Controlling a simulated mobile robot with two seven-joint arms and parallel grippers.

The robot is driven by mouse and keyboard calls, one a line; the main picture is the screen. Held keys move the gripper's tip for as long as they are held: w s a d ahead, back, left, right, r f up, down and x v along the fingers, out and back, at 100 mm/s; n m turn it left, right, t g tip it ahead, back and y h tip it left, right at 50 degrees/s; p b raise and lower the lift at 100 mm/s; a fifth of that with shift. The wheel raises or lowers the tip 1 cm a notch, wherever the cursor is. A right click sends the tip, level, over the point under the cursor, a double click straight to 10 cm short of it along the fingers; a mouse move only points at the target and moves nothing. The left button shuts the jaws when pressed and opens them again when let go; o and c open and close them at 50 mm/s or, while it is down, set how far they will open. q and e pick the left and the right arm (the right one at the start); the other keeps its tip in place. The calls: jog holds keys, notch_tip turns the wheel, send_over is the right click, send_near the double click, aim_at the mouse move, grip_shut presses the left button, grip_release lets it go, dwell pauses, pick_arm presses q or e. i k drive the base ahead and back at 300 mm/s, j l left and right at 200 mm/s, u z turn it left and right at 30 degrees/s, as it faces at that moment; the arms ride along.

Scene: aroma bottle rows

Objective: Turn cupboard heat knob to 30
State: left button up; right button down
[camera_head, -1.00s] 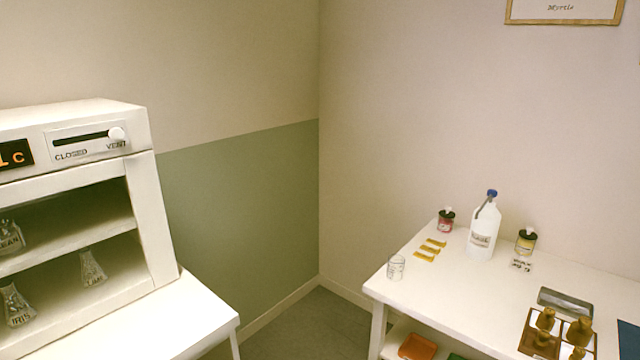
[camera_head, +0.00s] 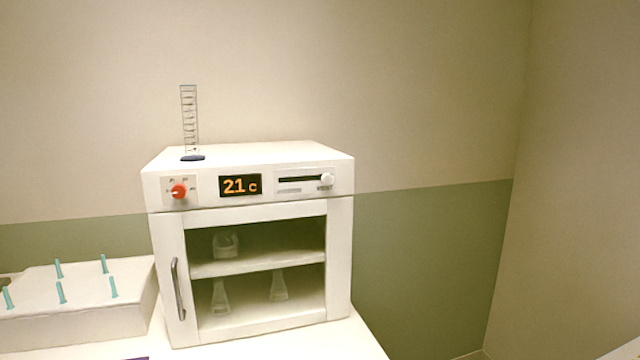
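The white cupboard (camera_head: 338,240) stands on a white table in the middle of the head view. Its red heat knob (camera_head: 179,191) is at the left of the top panel, with small marks around it too small to read. The orange display (camera_head: 240,185) beside it reads 21 c. A vent slider (camera_head: 327,180) sits at the right end of its slot. The glazed door with a vertical handle (camera_head: 178,289) looks shut. Neither of my grippers is in view.
A graduated cylinder (camera_head: 190,125) stands on the cupboard's top, behind the knob. Glass flasks (camera_head: 220,297) stand on the shelves inside. A white block with teal pegs (camera_head: 85,310) is left of the cupboard. The space in front of the knob looks clear.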

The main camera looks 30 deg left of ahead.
aim_at(179, 191)
jog(key=j+u, duration=0.15)
jog(key=u, duration=1.5)
jog(key=j+u, duration=0.2)
jog(key=j, duration=0.3)
